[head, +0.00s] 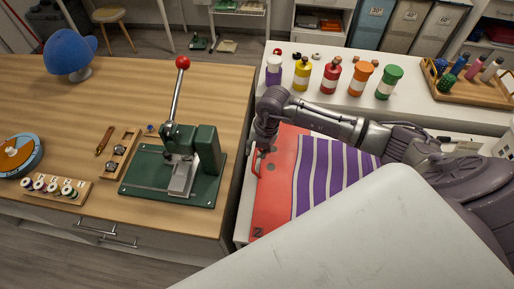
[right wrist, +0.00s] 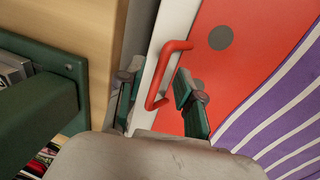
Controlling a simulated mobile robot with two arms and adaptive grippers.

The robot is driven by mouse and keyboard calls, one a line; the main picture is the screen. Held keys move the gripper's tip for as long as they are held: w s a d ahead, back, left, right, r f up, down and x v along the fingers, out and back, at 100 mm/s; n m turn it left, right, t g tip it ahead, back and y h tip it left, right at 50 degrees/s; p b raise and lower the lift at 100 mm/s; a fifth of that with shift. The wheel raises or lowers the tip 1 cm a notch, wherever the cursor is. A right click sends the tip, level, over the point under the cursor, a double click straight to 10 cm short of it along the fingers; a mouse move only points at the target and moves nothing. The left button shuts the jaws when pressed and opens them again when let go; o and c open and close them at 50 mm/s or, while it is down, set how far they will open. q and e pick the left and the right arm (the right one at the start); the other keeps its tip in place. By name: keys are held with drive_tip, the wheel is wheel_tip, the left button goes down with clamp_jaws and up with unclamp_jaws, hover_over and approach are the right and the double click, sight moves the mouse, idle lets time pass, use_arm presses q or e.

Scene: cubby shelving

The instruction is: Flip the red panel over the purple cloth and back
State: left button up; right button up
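The red panel (head: 272,208) lies flat on the white counter at the right, with grey round spots on it. A red handle (head: 256,167) stands along its left edge. My right gripper (head: 262,148) is low over the panel's left edge at the handle. In the right wrist view its fingers (right wrist: 158,98) are apart, with the handle (right wrist: 153,80) between them and not visibly clamped. My left gripper is not in view.
A green press with a red-knobbed lever (head: 182,62) stands on the wooden table, close left of the panel. Several coloured bottles (head: 331,76) line the counter behind my right arm. A wooden tray (head: 488,94) stands at the right. A gap separates table and counter.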

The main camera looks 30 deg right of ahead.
clamp_jaws()
idle(0.3)
drive_tip(key=shift+w, duration=0.1)
